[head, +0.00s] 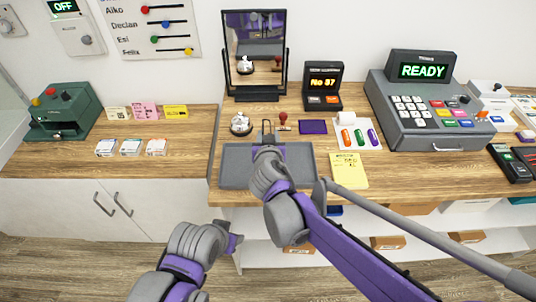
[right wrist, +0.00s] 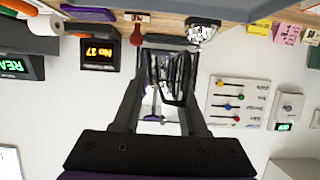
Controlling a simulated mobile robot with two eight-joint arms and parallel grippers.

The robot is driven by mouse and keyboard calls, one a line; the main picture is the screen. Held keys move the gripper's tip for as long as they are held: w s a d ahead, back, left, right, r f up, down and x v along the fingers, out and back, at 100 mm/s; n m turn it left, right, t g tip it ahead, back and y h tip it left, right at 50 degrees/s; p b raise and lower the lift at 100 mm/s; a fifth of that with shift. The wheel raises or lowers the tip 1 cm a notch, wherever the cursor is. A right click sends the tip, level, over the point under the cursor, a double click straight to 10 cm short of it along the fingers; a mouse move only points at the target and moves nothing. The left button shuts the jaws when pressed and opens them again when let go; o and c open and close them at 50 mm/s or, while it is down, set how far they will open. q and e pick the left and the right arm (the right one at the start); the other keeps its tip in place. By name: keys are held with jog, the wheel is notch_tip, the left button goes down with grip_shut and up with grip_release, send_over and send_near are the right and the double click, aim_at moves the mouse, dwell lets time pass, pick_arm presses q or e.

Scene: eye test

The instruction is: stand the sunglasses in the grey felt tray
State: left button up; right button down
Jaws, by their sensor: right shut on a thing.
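The grey felt tray (head: 232,176) lies flat on the wooden counter in the head view. My right gripper (head: 267,130) reaches over the tray towards its back edge and hides part of it. In the right wrist view, which is upside down, the right gripper (right wrist: 168,62) is shut on dark-framed sunglasses (right wrist: 176,80), which show between its fingers. The head view hides most of the sunglasses, and I cannot tell whether they touch the tray. My left gripper (head: 236,240) is low in front of the counter; its finger opening is unclear.
A bell (head: 241,124), a red-handled stamp (head: 283,122) and a purple pad (head: 313,127) stand behind the tray. A mirror (head: 256,55) is farther back. A yellow note (head: 348,171) and a cash register (head: 430,110) are to the right. Bare counter lies left of the tray.

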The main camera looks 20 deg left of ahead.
jog(key=f, duration=0.3)
jog(key=s+f, duration=0.1)
jog(key=f, duration=0.1)
jog(key=shift+d+f+b, duration=0.1)
jog(key=shift+b, duration=0.2)
jog(key=shift+w+f, duration=0.2)
jog(key=shift+f, duration=1.75)
jog(key=shift+f+b, duration=0.15)
jog(key=shift+b, duration=0.15)
jog(key=shift+c, duration=2.2)
grip_release()
jog(key=shift+r, duration=0.25)
jog(key=v, duration=1.2)
jog(key=shift+f+p, duration=0.2)
jog(key=shift+p, duration=0.1)
